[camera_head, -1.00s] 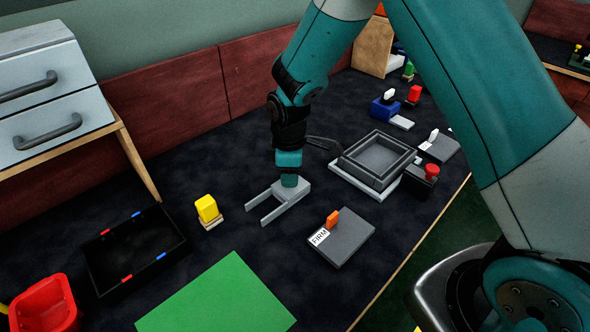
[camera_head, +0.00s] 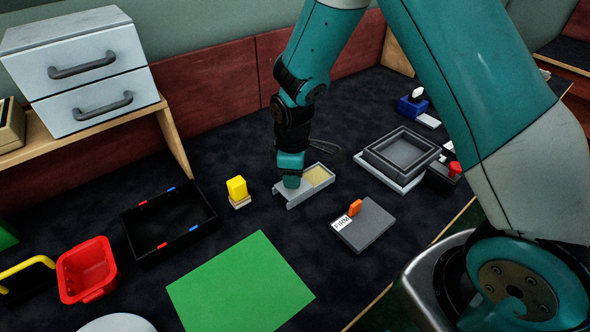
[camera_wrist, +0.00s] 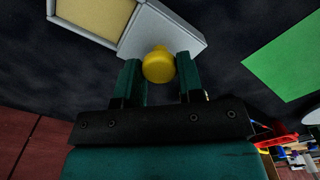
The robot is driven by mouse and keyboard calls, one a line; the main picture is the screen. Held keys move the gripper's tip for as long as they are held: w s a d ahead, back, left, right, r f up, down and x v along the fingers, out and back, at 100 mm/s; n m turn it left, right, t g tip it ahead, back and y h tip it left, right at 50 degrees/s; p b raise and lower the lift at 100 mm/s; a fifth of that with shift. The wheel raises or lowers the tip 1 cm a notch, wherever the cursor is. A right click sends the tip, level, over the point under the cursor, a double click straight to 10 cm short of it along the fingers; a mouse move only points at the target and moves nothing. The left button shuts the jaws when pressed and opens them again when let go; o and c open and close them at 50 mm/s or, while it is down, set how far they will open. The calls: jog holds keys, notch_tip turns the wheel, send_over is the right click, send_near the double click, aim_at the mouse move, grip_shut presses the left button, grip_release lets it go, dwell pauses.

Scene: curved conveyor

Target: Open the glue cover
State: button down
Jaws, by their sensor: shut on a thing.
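The grey glue box (camera_head: 326,167) lies on the dark table in the middle of the head view. Its tan glue area (camera_head: 317,175) shows uncovered at the upper right end; it also shows at the top of the wrist view (camera_wrist: 95,14). The flat grey glue cover (camera_wrist: 176,32) lies beside the tan area, over the rail end of the box. My gripper (camera_head: 291,182) is over the cover, its fingers (camera_wrist: 160,78) shut on the cover's yellow knob (camera_wrist: 158,66). In the head view the gripper hides the knob.
A yellow block (camera_head: 237,188) on a small base stands close left of the box. A grey FIRM plate (camera_head: 366,226) with an orange handle lies in front. A grey tray (camera_head: 402,150) is to the right. A green sheet (camera_head: 240,286) and black tray (camera_head: 130,225) lie nearer.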

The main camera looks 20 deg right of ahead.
jog(key=c, duration=0.8)
grip_release()
jog(key=shift+w+a+r, duration=0.1)
jog(key=shift+w+a, duration=0.05)
jog(key=shift+w, duration=0.1)
jog(key=shift+c, duration=0.2)
jog(key=shift+o, duration=0.5)
jog(key=shift+s, duration=0.1)
notch_tip(320, 180, up, 17)
jog(key=shift+r+p, duration=0.2)
jog(key=shift+p, duration=0.1)
jog(key=s+a+r+m+y+p, duration=0.2)
jog(key=s+r, duration=0.3)
jog(key=s, duration=0.6)
jog(key=s+a+r+m+y+p, duration=0.2)
jog(key=s+a+r, duration=0.2)
jog(key=s, duration=0.8)
notch_tip(320, 180, up, 2)
jog(key=shift+r+m, duration=0.1)
jog(key=shift+m, duration=0.2)
